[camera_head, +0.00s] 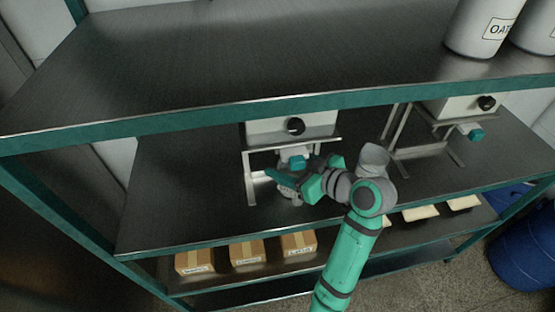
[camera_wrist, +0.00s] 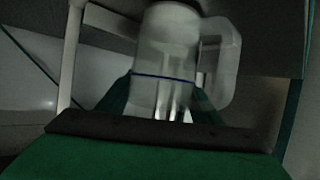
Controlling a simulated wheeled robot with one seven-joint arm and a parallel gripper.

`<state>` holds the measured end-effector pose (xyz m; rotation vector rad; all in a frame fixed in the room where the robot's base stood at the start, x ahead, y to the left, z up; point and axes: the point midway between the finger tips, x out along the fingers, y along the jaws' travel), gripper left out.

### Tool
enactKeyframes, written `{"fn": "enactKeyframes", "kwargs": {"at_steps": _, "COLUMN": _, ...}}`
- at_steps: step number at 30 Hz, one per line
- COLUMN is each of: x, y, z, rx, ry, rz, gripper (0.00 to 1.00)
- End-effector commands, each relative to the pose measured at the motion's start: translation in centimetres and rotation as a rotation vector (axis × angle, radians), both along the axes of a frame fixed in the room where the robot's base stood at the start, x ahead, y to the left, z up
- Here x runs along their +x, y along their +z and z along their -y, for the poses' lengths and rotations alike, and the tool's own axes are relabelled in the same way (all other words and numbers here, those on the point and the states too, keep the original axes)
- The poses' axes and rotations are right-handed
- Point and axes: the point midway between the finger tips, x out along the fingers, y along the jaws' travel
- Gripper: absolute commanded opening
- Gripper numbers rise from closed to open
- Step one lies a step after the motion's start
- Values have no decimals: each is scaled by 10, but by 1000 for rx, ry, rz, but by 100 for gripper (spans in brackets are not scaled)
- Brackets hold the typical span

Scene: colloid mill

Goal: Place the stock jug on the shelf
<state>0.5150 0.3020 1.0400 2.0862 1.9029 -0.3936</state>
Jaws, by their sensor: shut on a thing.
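The stock jug (camera_wrist: 166,50) is a clear, pale jug with a blue line around it and a handle on its right in the wrist view. It looks upright. My gripper (camera_wrist: 160,103) is shut on it, with green fingers on either side of its lower body. In the head view my gripper (camera_head: 292,180) is under the spout of the left machine, over the middle steel shelf (camera_head: 175,195). The jug is mostly hidden there by my gripper and the machine. I cannot tell whether the jug's base touches the shelf.
The left machine (camera_head: 270,127) has a black knob, a teal spout valve (camera_head: 298,163) and a metal stand. A similar machine (camera_head: 460,108) stands to the right. The upper shelf (camera_head: 230,50) is largely bare, with white canisters (camera_head: 475,30) at right. Boxes (camera_head: 247,252) line the lower shelf.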

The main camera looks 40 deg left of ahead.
Motion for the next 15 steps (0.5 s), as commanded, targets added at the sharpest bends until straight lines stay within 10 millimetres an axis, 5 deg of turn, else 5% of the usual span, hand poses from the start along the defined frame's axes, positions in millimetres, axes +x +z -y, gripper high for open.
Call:
{"fn": "enactKeyframes", "kwargs": {"at_steps": 5, "x": 3, "y": 0, "z": -19, "rx": 0, "ry": -7, "rz": 0, "gripper": 33}}
{"fn": "enactKeyframes", "kwargs": {"at_steps": 15, "x": 4, "y": -4, "z": -16, "rx": 0, "ry": -10, "rz": -1, "gripper": 33}}
